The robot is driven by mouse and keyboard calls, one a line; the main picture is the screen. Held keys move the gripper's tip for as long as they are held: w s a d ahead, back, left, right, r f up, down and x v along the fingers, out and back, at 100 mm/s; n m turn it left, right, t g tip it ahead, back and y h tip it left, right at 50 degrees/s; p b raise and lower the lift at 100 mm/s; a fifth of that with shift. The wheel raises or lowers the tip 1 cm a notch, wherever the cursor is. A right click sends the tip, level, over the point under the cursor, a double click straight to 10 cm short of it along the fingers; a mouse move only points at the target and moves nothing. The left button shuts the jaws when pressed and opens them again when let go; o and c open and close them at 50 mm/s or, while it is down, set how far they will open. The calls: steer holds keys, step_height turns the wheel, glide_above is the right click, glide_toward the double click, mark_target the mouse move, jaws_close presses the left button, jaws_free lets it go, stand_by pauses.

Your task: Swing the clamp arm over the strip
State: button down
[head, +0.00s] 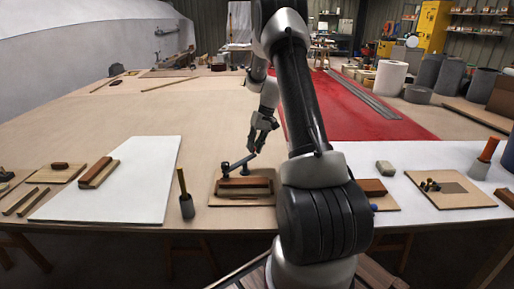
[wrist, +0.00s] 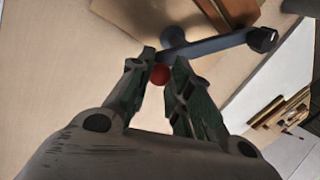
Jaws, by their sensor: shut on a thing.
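The clamp arm (head: 238,163) is a dark blue-grey bar behind the brown and pale strip (head: 244,188) on a small wooden board (head: 214,199). In the head view it slants up to the right toward my gripper (head: 257,150). In the wrist view the clamp arm (wrist: 218,45) runs from my fingertips to a dark end at right. My gripper (wrist: 160,68) is shut on a red knob (wrist: 160,75) at the arm's near end. A round blue-grey post (wrist: 172,37) stands beside the bar. Brown wood (wrist: 232,12) shows at the wrist view's top, partly cut off.
A dark cup with a wooden-handled tool (head: 187,204) stands left of the board. A white sheet (head: 120,188) lies farther left with a wood block (head: 97,173). Another board (head: 450,190) lies at right. The table behind the clamp is mostly clear.

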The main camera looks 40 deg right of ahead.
steer(key=shift+w+a+n+g+h, duration=0.1)
steer(key=shift+w+a+n+g, duration=0.45)
steer(key=shift+n, duration=0.85)
steer(key=shift+w+a+n+g+h, duration=0.25)
steer(key=shift+w+n, duration=0.45)
steer(key=shift+n, duration=0.7)
steer(key=shift+w+a+n+g+y, duration=0.1)
steer(key=shift+w+a+n+g, duration=0.15)
steer(key=shift+w+n+g, duration=0.75)
steer(key=shift+s+n+t, duration=0.35)
steer(key=shift+n+t, duration=0.15)
steer(key=c, duration=1.3)
jaws_free()
steer(key=shift+a, duration=0.1)
steer(key=v, duration=1.2)
